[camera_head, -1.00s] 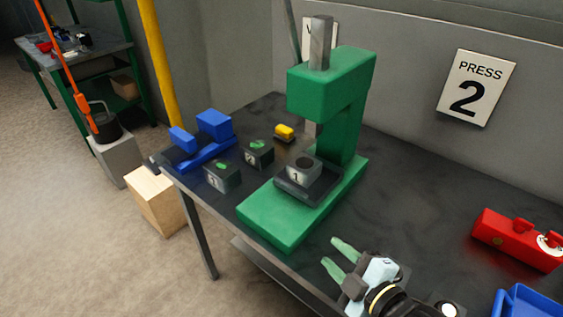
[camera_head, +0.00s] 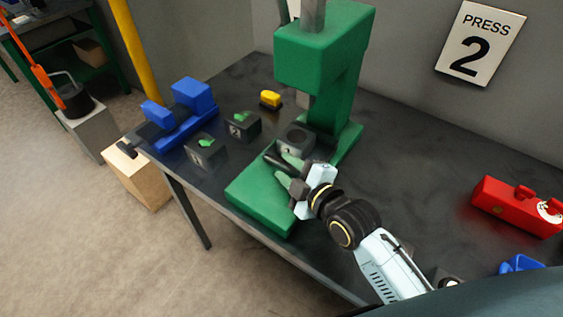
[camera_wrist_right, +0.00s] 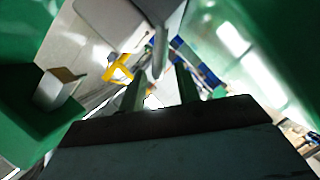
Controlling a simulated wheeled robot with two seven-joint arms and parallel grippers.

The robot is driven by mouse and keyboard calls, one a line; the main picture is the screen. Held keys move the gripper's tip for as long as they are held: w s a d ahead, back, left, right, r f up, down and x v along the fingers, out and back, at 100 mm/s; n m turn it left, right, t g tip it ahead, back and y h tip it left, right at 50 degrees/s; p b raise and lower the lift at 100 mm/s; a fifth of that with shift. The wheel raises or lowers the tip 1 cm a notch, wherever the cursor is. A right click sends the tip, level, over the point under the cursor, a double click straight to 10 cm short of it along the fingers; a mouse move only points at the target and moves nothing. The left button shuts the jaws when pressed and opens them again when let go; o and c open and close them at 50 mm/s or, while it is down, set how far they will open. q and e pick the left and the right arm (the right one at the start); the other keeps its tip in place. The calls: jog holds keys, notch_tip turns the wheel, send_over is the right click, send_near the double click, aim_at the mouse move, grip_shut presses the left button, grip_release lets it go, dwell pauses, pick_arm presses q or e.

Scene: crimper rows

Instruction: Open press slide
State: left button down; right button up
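The green press (camera_head: 325,50) stands on the dark table against the wall. Its dark slide (camera_head: 272,161) sits low in front of the column, carrying a dark block marked 1 (camera_head: 296,138); my gripper partly covers the slide. My left gripper is not in view.
Two dark blocks with green tops (camera_head: 204,150) (camera_head: 243,126), a blue fixture (camera_head: 185,125) and a yellow object (camera_head: 270,100) lie left of the press. The table between is clear.

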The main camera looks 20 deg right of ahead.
jog(key=shift+x, duration=1.35)
grip_shut()
